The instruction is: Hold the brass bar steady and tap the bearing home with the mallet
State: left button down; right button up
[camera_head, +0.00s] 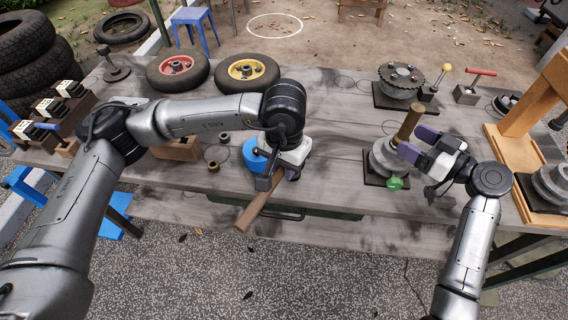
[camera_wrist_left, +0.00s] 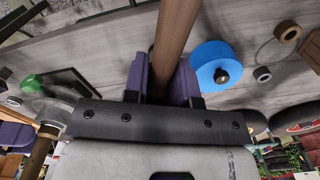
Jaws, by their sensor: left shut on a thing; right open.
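The brass bar (camera_head: 409,122) stands slightly tilted on the round grey housing (camera_head: 381,158), which has a green knob (camera_head: 395,183). The bearing under the bar cannot be made out. My right gripper (camera_head: 414,142) is open, its purple fingers close beside the bar's lower part. My left gripper (camera_head: 287,173) is shut on the mallet's wooden handle (camera_head: 258,206), which sticks out toward the table's front edge. The handle also shows between the purple fingers in the left wrist view (camera_wrist_left: 176,35). The mallet's head is hidden. A blue disc (camera_wrist_left: 216,67) lies beside the handle.
Small rings (camera_head: 213,166) lie left of the left gripper. Two small wheels (camera_head: 248,71) and a gear on a plate (camera_head: 400,80) stand at the back. A wooden frame (camera_head: 524,150) is at the right. Table between the left gripper and the housing is clear.

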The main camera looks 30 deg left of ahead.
pick_arm(q)
jog(key=shift+f+b, duration=0.45)
jog(key=shift+f, duration=0.1)
pick_arm(e)
jog(key=shift+x, duration=1)
jog(key=shift+c, duration=0.5)
jog(key=c, duration=0.8)
pick_arm(q)
jog(key=w+d+r, duration=0.5)
jog(key=w+r, duration=0.1)
jog(key=w, duration=0.2)
jog(key=w+d+r, duration=0.4)
jog(key=w+r, duration=0.1)
jog(key=w, duration=0.2)
jog(key=w+d+r, duration=0.1)
jog(key=d+r, duration=1)
jog(key=r, duration=0.1)
jog(key=shift+w+r, duration=0.15)
jog(key=shift+w, duration=0.1)
